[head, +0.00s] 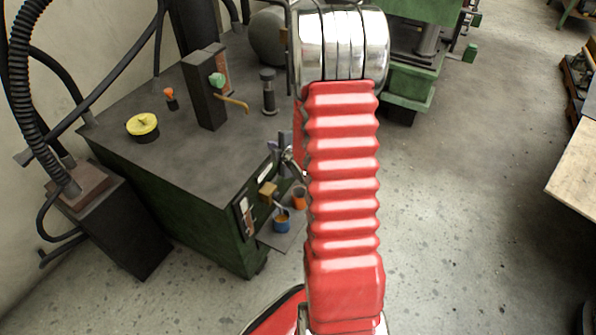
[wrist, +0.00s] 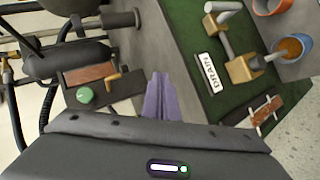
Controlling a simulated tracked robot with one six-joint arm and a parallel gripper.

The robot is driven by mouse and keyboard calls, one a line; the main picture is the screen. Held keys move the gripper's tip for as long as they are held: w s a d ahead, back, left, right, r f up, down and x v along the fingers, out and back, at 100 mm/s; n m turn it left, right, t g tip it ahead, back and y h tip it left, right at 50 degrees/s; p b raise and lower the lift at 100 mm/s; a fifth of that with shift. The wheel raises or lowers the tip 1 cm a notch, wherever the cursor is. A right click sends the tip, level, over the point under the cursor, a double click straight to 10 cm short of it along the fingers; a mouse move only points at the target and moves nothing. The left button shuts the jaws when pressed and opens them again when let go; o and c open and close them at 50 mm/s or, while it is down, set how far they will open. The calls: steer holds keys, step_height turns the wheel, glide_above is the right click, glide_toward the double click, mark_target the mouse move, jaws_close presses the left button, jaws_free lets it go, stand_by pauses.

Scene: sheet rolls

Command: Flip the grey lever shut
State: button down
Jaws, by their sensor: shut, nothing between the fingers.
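My gripper (head: 285,143) is partly hidden by my red arm in the head view, near the upper front edge of the green cabinet. In the wrist view its fingers (wrist: 159,90) are together and empty, over the cabinet's dark top edge. To their right, on the green face, a grey lever (wrist: 223,7) sticks out at a brass fitting (wrist: 214,27). A grey pipe runs from that fitting to a brass block (wrist: 242,70). A white DRAIN plate (wrist: 211,72) lies between the fingers and the pipe. The fingers are apart from the lever. In the head view the lever is too small to make out surely.
Below the brass parts stand a blue cup (head: 282,222) and an orange cup (head: 299,197) on a shelf.

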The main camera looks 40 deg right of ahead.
steer(key=s+d+f+n+t, duration=0.1)
steer(key=s+f+t, duration=0.1)
steer(key=s+f, duration=0.5)
steer(key=s+d+f+n+t+h, duration=0.1)
steer(key=s+f+n+t, duration=0.1)
steer(key=s+f, duration=0.5)
step_height(320, 180, down, 2)
steer(key=shift+d+f+t, duration=0.2)
steer(key=shift+f+t, duration=0.05)
steer(key=shift+t, duration=0.55)
steer(key=d+x, duration=0.3)
steer(key=x, duration=0.9)
steer(key=shift+w+r, duration=0.15)
steer(key=shift+d, duration=0.1)
